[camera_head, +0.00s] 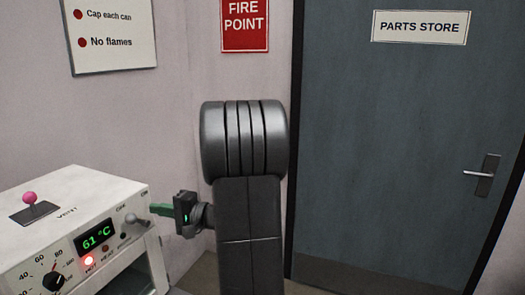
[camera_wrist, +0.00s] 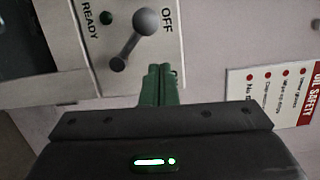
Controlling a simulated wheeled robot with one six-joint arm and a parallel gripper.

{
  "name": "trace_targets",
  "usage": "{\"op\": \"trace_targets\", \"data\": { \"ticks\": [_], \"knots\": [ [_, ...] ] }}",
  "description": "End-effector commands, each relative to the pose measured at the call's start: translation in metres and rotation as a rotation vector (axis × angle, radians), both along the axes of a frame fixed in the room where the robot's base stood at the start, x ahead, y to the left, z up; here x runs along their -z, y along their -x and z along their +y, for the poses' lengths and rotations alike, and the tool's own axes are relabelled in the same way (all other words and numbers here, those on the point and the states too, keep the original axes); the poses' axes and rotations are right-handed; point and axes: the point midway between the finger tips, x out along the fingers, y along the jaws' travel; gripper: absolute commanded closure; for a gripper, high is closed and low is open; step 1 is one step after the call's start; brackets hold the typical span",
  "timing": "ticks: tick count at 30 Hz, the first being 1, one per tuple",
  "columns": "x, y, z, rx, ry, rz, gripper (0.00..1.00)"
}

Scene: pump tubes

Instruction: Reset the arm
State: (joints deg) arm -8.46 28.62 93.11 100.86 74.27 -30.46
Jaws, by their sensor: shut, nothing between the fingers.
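My gripper (camera_head: 153,209) has green fingers and a dark body, and it points left toward the white machine in the head view. In the wrist view its green fingers (camera_wrist: 160,85) are together with nothing between them. A grey ball-ended lever (camera_head: 137,219) stands on the machine's front panel close to my fingertips. It also shows in the wrist view (camera_wrist: 135,42), beside the fingers and near the OFF label. I cannot tell from the head view whether they touch. My dark arm stands upright in the middle of the head view.
The white machine (camera_head: 85,205) has a display (camera_head: 96,237) reading 61 °C, a lit red HOT lamp (camera_head: 88,261), a black dial (camera_head: 53,282) and a pink-knobbed vent lever (camera_head: 30,198). A closed grey door (camera_head: 390,150) marked PARTS STORE is at right. Wall signs hang behind.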

Motion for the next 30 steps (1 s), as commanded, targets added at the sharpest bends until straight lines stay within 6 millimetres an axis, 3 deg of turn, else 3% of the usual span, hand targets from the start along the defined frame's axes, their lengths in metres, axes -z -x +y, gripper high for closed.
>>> {"op": "trace_targets", "data": {
  "ticks": [2,5,16,21,30],
  "knots": [
    [0.007,-0.011,-0.015,0.005,0.000,-0.003,1.00],
    [0.006,-0.011,-0.035,0.005,0.001,-0.003,1.00],
    [0.006,0.002,-0.097,0.003,0.001,-0.001,1.00],
    [0.005,0.005,-0.111,0.002,0.001,-0.001,1.00],
    [0.004,0.007,-0.116,-0.001,0.001,-0.001,1.00]
  ]
}}
